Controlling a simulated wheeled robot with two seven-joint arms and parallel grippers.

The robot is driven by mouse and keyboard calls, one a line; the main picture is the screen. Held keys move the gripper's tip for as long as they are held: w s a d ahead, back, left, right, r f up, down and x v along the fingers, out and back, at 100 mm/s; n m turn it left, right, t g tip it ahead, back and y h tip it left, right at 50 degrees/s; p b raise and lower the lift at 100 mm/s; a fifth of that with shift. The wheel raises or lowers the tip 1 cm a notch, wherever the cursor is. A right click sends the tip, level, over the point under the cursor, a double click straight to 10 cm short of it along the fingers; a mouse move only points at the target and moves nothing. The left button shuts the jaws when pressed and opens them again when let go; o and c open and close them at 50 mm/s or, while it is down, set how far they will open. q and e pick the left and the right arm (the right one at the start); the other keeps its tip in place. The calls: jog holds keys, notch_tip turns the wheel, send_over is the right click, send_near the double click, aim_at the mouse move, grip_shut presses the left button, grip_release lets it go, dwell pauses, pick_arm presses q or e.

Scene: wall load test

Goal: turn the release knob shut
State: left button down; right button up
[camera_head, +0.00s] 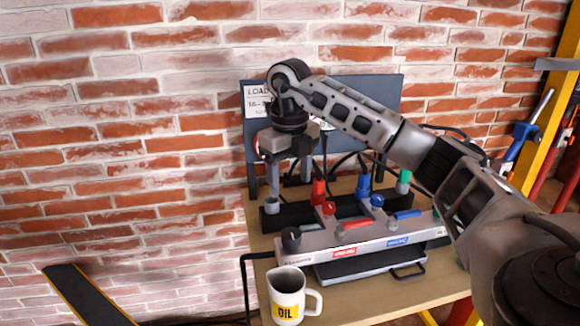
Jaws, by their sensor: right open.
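A black round knob (291,237), which looks like the release knob, sits on the left end of the light grey manifold panel (320,250) on the table. The small dark print below it is too small to read, and I cannot tell how far the knob is turned. My right gripper (287,178) is open with its fingers pointing down. It hangs above and behind the knob in the picture, apart from it, and nothing shows between its fingers. My left gripper is not in view.
A red lever (346,225) and a blue lever (407,214) sit on the panel. Behind stand a black rail with coloured fittings and a dark load board (386,88). A white OIL mug (287,296) stands at the table's front left. A brick wall closes the back.

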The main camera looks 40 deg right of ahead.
jog(key=shift+r, duration=1.25)
jog(key=shift+f, duration=0.1)
